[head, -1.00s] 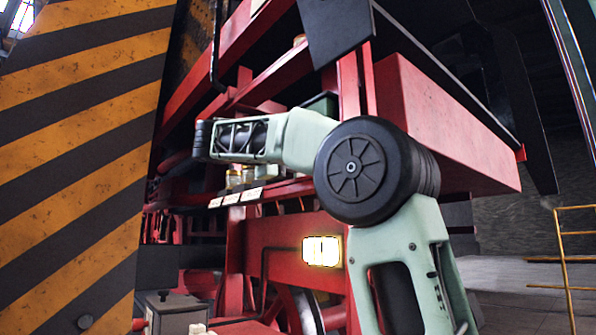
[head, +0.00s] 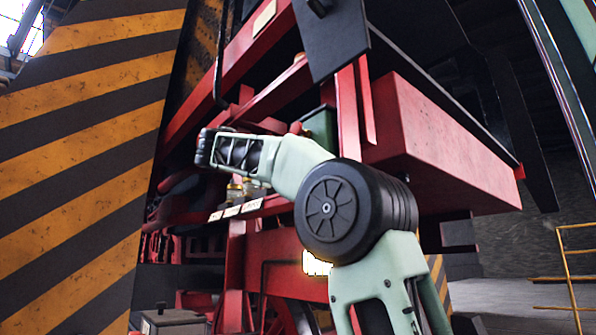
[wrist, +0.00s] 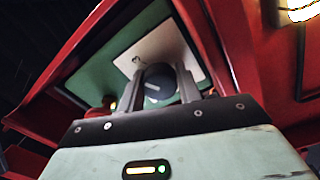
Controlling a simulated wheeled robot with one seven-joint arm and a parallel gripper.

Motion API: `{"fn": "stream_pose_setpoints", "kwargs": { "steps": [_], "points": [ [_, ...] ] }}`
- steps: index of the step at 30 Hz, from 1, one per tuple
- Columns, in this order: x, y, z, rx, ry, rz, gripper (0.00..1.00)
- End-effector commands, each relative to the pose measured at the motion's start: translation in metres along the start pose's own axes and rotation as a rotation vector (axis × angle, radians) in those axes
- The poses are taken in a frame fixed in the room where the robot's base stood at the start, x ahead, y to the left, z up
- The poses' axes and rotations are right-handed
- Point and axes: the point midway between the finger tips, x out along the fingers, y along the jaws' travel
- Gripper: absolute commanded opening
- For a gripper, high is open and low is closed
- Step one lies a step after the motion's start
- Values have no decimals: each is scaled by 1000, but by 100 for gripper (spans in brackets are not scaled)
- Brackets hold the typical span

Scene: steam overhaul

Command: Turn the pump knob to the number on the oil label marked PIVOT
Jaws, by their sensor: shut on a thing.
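In the wrist view, my gripper (wrist: 158,90) is shut on a dark round knob (wrist: 157,82) with a pale pointer line. The knob sits in front of a whitish plate (wrist: 178,48) on a green panel (wrist: 118,50). One small mark, perhaps a digit, shows on the plate; other marks are hidden or too dim. In the head view, the fingers and knob are hidden. A dark green box (head: 320,127) shows behind my arm. Three small pale labels (head: 232,211) stand in a row on a red ledge below my arm, their text too small to read.
Small brass-topped jars (head: 235,191) stand behind the labels. Red beams (head: 440,140) frame the area on the right. A black and orange striped panel (head: 80,150) fills the left. A bright lamp (head: 316,263) shows below my arm. A yellow railing (head: 565,270) stands far right.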

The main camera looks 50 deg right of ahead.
Motion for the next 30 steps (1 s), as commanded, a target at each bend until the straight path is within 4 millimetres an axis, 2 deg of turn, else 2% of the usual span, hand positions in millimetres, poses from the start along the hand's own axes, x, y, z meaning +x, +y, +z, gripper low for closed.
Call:
{"fn": "stream_pose_setpoints", "kwargs": {
  "steps": [7,8,9,10,18,22,26,30],
  "points": [
    [0,0,0,1,1,0,11],
    [0,0,0,1,1,0,42],
    [0,0,0,1,0,0,54],
    [0,0,0,1,1,0,55],
    [-1,0,0,0,0,0,55],
    [-9,0,-1,-1,2,0,55],
    [-31,-1,-1,-1,5,-2,55],
    [-64,-1,-1,0,6,-2,55]
  ]
}}
